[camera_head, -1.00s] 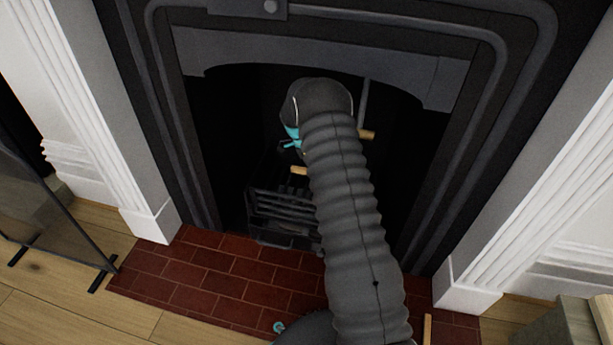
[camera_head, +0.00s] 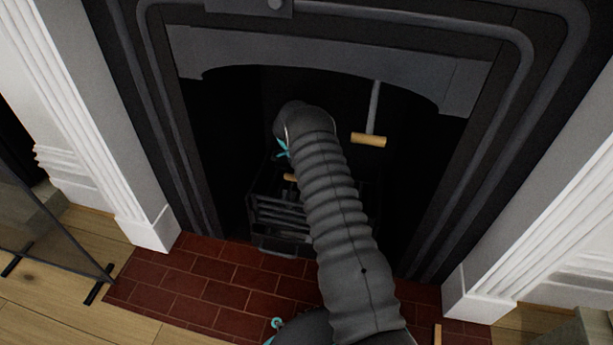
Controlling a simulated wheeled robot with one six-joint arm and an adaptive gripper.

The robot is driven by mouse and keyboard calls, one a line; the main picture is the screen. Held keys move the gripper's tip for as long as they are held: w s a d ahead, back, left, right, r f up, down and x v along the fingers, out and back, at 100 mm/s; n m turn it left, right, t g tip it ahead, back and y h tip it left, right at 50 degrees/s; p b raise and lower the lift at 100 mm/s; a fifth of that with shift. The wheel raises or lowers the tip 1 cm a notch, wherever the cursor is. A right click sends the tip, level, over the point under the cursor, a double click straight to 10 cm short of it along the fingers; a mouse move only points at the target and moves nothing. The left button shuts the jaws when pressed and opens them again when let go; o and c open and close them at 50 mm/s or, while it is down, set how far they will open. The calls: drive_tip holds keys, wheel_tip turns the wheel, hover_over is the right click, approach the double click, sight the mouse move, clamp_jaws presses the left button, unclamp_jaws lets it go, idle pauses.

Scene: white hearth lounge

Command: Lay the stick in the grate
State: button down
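The black grate (camera_head: 280,222) stands in the fireplace opening, with its front bars facing me. My arm covers its right part. A short tan wooden end, which looks like the stick (camera_head: 290,177), shows at the left edge of my arm, over the grate's upper part. The rest of it is hidden, so I cannot tell whether it rests on the grate or is held. My gripper (camera_head: 282,150) is mostly hidden behind my arm at the grate's top. Only a bit of teal shows, and its fingers cannot be made out.
A grey rod with a wooden crosspiece (camera_head: 369,140) hangs right of my arm. Another wooden piece (camera_head: 437,334) stands at the hearth's lower right. A fire screen (camera_head: 50,240) stands at left. White pilasters flank the opening. The brick hearth (camera_head: 215,290) is clear at left.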

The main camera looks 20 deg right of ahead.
drive_tip(key=shift+f+b, duration=0.25)
drive_tip(key=shift+b, duration=0.05)
drive_tip(key=c, duration=1)
unclamp_jaws()
drive_tip(key=shift+c, duration=0.2)
drive_tip(key=shift+r, duration=0.1)
drive_tip(key=shift+w+r+p, duration=0.15)
drive_tip(key=shift+r+p, duration=0.25)
drive_tip(key=shift+r, duration=0.1)
drive_tip(key=p+v, duration=0.1)
drive_tip(key=v, duration=1)
drive_tip(key=shift+r, duration=0.2)
